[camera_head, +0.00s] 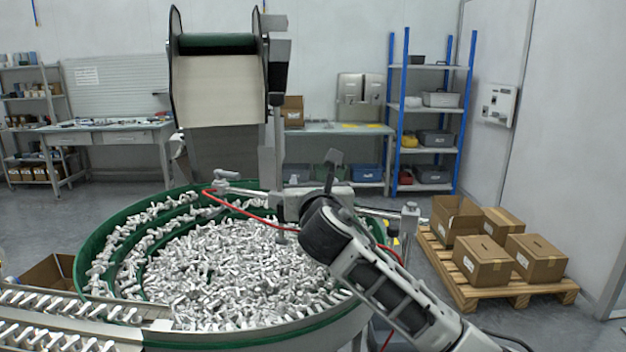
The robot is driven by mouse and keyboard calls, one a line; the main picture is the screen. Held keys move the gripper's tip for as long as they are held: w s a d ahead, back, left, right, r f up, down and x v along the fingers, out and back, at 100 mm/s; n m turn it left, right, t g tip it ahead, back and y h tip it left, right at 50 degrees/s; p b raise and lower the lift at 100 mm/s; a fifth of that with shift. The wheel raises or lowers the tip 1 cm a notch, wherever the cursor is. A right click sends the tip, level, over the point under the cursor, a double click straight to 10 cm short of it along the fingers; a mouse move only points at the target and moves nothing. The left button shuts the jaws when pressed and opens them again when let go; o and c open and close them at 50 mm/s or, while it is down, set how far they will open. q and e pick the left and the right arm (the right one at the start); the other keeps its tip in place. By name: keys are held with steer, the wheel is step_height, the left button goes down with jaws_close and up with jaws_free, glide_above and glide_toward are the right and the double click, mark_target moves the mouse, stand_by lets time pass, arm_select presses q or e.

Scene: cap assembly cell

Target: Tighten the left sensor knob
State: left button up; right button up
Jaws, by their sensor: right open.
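A metal sensor bar (250,192) crosses the back of the green-rimmed feeder bowl (90,235). A small light-grey clamp-like fitting (226,175) sits at its left end, and another upright fitting (409,217) stands at its right end. I cannot tell for certain which small part is the left sensor knob. My right arm comes in from the lower right, its dark wrist in front of the bar. My right gripper (332,170) is open, near the middle of the bar, and is partly hidden by the wrist. My left gripper is not in view.
The bowl is full of loose silvery parts (225,265). A red cable (250,215) runs along the bar and behind my arm. A hopper (216,90) hangs over the bowl. A feed track (70,310) lies lower left, and a pallet with boxes (484,260) stands right.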

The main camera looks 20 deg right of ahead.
steer(key=shift+w+d, duration=0.1)
steer(key=shift+w, duration=0.3)
steer(key=shift+c, duration=0.3)
steer(key=c, duration=0.9)
steer(key=shift+h, duration=0.3)
steer(key=shift+s+d+m+g+h, duration=0.1)
steer(key=shift+d+m+g+h, duration=0.05)
steer(key=shift+m+g+h, duration=1.05)
steer(key=shift+s+d+m+g+h, duration=0.15)
steer(key=shift+m+g+h, duration=0.6)
steer(key=shift+m+h, duration=0.8)
steer(key=shift+s+d+m+g+h, duration=0.15)
steer(key=shift+m+g+h, duration=0.8)
steer(key=shift+h, duration=0.9)
